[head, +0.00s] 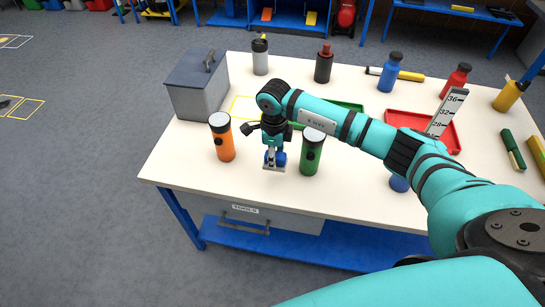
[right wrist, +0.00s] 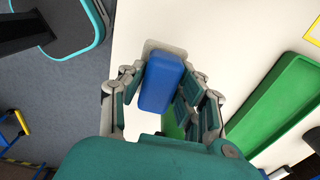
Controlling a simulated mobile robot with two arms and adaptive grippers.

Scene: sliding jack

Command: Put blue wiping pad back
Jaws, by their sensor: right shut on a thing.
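The blue wiping pad (right wrist: 162,82) is between the fingers of my right gripper (right wrist: 165,95), with a pale plate showing at its far end. In the head view the right gripper (head: 273,157) points down near the front of the white table, between an orange flashlight and a green one. The blue of the pad (head: 281,158) shows at the fingertips there. The right gripper is shut on the pad. I cannot tell whether the pad touches the table. My left gripper is in neither view.
The orange flashlight (head: 222,137) and green flashlight (head: 311,152) stand close on either side. A green tray (right wrist: 275,100) lies beyond, partly hidden by my arm in the head view. A grey toolbox (head: 196,88), a red tray (head: 450,142) and several bottles occupy the table. A yellow outline (head: 236,105) marks the tabletop.

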